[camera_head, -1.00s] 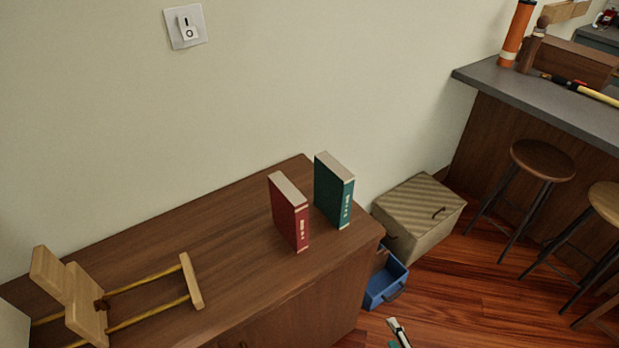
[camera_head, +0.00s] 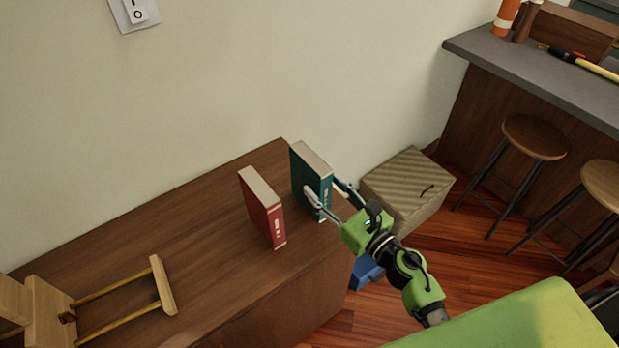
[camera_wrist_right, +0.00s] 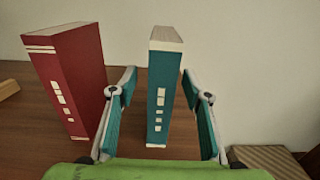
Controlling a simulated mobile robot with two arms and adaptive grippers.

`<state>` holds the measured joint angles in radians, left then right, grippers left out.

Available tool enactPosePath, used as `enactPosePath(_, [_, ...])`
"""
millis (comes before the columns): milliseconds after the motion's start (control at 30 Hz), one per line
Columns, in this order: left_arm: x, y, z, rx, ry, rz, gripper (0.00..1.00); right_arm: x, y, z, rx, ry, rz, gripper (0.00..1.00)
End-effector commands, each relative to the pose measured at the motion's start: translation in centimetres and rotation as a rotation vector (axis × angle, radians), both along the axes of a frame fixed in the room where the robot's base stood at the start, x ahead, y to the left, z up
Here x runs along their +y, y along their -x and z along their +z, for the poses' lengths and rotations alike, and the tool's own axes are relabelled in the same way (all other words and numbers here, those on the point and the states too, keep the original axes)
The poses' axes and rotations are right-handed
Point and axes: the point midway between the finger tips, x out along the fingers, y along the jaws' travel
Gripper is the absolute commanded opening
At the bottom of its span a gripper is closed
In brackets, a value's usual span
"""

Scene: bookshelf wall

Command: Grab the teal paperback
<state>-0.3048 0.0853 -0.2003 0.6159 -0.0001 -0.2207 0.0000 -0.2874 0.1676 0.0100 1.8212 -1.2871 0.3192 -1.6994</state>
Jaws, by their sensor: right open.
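The teal paperback (camera_head: 309,170) stands upright on the wooden cabinet top (camera_head: 190,232) near its right end. Its spine faces my right gripper (camera_head: 328,194), whose fingers are open on either side of the book. In the right wrist view the teal paperback (camera_wrist_right: 165,90) stands between the two open fingertips (camera_wrist_right: 160,88), with gaps visible at both sides. A red book (camera_head: 262,208) stands upright to the left of the teal one. In the right wrist view the red book (camera_wrist_right: 72,82) is just left of the left finger. My left gripper is not in view.
A wooden toy-like piece with yellow bars (camera_head: 160,285) lies on the cabinet at the left. A striped box (camera_head: 405,188) and a blue bin (camera_head: 364,272) are on the floor beyond the cabinet's right end. Stools (camera_head: 535,138) stand at the right. The wall is close behind.

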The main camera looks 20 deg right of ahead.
Motion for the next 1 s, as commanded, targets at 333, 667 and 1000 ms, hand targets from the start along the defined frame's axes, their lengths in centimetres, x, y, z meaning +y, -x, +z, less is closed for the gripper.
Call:
enactPosePath(333, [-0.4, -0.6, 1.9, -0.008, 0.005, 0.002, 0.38, 1.0, -3.2, 0.8, 0.0, -0.005, -0.001, 0.44])
enactPosePath(667, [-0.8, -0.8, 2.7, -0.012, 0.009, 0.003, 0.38, 2.0, -6.2, 0.5, 0.001, -0.002, 0.0, 0.44])
enactPosePath(1000, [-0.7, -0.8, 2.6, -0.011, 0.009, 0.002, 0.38, 1.9, -6.1, 0.4, 0.002, -0.002, 0.0, 0.0])
